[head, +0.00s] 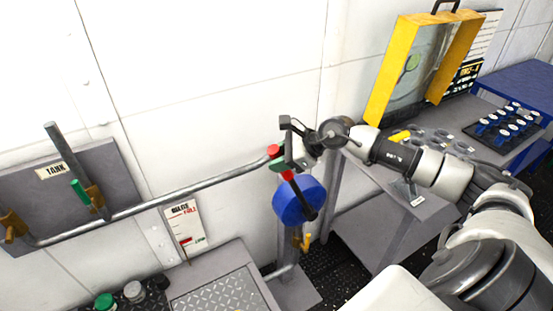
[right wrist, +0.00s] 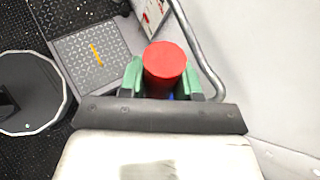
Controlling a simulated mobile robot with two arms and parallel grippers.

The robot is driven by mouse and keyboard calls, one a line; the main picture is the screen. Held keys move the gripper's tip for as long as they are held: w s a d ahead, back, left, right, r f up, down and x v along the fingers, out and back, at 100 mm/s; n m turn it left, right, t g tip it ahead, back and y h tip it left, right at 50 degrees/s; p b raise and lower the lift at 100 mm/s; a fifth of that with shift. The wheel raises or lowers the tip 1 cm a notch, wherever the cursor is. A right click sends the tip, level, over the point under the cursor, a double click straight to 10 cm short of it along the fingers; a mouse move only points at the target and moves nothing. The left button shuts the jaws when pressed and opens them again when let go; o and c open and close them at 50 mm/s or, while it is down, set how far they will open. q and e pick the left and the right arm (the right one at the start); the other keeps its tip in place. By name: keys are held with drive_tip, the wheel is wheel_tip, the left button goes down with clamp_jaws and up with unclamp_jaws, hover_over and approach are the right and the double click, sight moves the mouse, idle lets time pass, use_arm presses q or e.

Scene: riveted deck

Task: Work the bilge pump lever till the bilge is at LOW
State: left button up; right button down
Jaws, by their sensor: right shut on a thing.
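The bilge pump is a blue round body (head: 296,203) on a grey post below the wall pipe. Its lever has a red grip (head: 273,151), which shows as a round red end in the right wrist view (right wrist: 165,66). My right gripper (head: 281,163) is shut on this lever, its green pads (right wrist: 163,80) on either side of the red grip. The bilge gauge (head: 181,226) is a white wall plate marked FULL at the top and LOW near the bottom. A red mark sits low on it, near LOW; its exact reading is too small to tell. My left gripper is not in view.
A grey pipe (head: 160,202) runs along the wall to the pump from a TANK panel (head: 95,180) with a green-handled lever. A yellow-framed case (head: 455,70) stands on a grey table at right. A chequered metal plate (head: 215,294) lies below the gauge.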

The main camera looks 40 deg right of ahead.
drive_tip(key=c, duration=0.9)
unclamp_jaws()
drive_tip(key=shift+o, duration=0.6)
drive_tip(key=shift+s+d+r+b, duration=0.3)
drive_tip(key=shift+s+d+b, duration=0.05)
drive_tip(key=shift+d, duration=0.1)
drive_tip(key=p+v, duration=0.1)
drive_tip(key=v, duration=0.8)
drive_tip(key=shift+r, duration=0.3)
drive_tip(key=shift+s+d, duration=0.1)
drive_tip(key=shift+s, duration=0.05)
